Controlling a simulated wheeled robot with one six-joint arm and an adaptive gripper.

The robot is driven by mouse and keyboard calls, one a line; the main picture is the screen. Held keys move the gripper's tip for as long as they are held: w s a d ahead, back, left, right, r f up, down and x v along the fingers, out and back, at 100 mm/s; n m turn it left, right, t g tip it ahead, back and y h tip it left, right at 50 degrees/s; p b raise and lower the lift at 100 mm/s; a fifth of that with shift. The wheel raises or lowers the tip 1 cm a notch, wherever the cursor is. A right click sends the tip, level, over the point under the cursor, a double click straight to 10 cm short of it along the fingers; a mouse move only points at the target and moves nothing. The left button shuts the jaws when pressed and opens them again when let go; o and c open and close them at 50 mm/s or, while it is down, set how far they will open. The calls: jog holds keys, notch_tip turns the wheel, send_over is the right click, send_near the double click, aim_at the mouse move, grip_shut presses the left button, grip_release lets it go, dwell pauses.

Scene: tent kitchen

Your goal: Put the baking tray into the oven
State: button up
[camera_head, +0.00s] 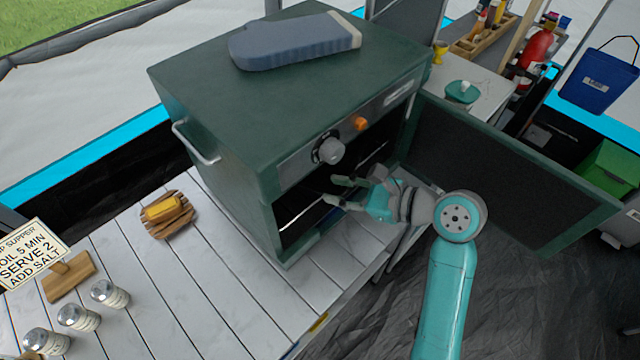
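The green oven (230,125) stands on the white plank table, and its front opening faces lower right. Its door (510,175) hangs wide open to the right. My gripper (338,191) is at the mouth of the oven, with its fingertips at the dark opening. The two fingers are apart, and I see nothing clearly held between them. A thin light rack edge (303,211) shows inside the oven. I cannot make out the baking tray; the oven's inside is dark and partly hidden by my gripper.
A blue-grey oven mitt (295,42) lies on top of the oven. A butter-like yellow block (164,209) on a wooden board, several shakers (78,317) and a sign (32,254) stand at left. A green-lidded pot (462,93) is behind the door.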

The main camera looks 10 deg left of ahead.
jog(key=v, duration=0.4)
jog(key=shift+s+d+r, duration=0.2)
jog(key=shift+d, duration=0.1)
jog(key=s+d+f+t+h, duration=0.1)
jog(key=f, duration=0.2)
jog(key=s+d+f+t+h, duration=0.1)
jog(key=f+t, duration=0.1)
jog(key=f, duration=0.2)
jog(key=s+d+f+t+h, duration=0.1)
jog(key=s+f, duration=0.1)
jog(key=f, duration=0.2)
jog(key=shift+d+f+n, duration=0.1)
jog(key=shift+f+n, duration=0.05)
jog(key=shift+n, duration=0.15)
jog(key=s+d+f+n+t+h, duration=0.35)
jog(key=s+d+f+h, duration=0.3)
jog(key=s, duration=0.35)
jog(key=s+d+r+n+t+h, duration=0.1)
jog(key=s+d+r+n, duration=0.2)
jog(key=s+n, duration=0.4)
jog(key=s+d+r+n+t+h, duration=0.1)
jog(key=s+d+r+n+h, duration=0.1)
jog(key=s+n, duration=0.6)
jog(key=v, duration=0.6)
jog(key=shift+d, duration=0.3)
